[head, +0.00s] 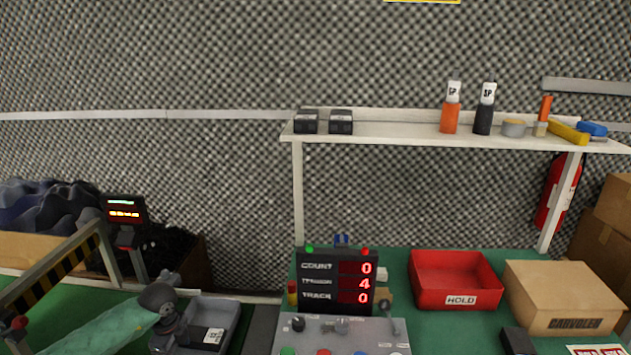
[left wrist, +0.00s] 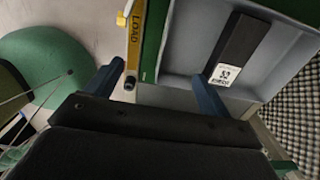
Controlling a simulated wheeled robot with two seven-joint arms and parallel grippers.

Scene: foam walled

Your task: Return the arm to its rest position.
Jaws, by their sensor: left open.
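My left gripper (left wrist: 158,72) shows in the left wrist view with its two blue fingers spread apart and nothing between them. A grey tray (left wrist: 182,55) lies beyond the fingers, and a dark block with a white label (left wrist: 238,48) rests in it, beside the right finger. In the head view the grey tray (head: 228,318) is at the bottom left with the labelled dark block (head: 205,338) in it. A dark rounded part, seemingly of my left arm, stands just left of that tray. The fingers cannot be made out there. My right gripper is not in view.
A counter display (head: 337,282) stands behind a grey control panel (head: 375,330). A red HOLD bin (head: 455,258) and a cardboard box (head: 562,285) are to the right. A white shelf (head: 400,130) spans above with bottles and dark boxes. A striped rail (head: 50,277) stands at left.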

